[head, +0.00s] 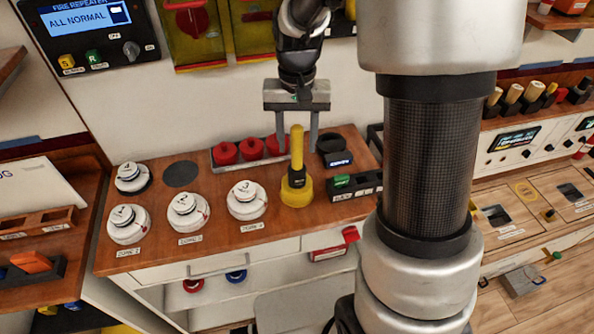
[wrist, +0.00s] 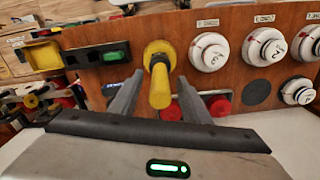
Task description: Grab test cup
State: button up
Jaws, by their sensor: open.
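The test cup (head: 296,191) appears to be the yellow round cup with an upright yellow handle and a dark collar. It stands on the wooden counter, right of the white detectors. It also shows in the wrist view (wrist: 160,52), with its handle pointing toward the camera. My gripper (head: 298,145) is open above the cup, fingers pointing down. In the wrist view my gripper (wrist: 158,82) has one finger on each side of the handle, with gaps visible. The cup is not gripped. How deep the handle sits between the fingers is hard to tell.
Several white detectors (head: 246,199) stand left of the cup on the counter (head: 270,232). Red caps (head: 251,149) sit in a tray behind it. A black round item (head: 334,148) and a holder with a green block (head: 342,182) are close on the right.

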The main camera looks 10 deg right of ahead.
aim_at(297, 165)
notch_tip(297, 165, down, 2)
jog(key=shift+f, duration=0.25)
grip_shut()
jog(key=shift+r, duration=0.1)
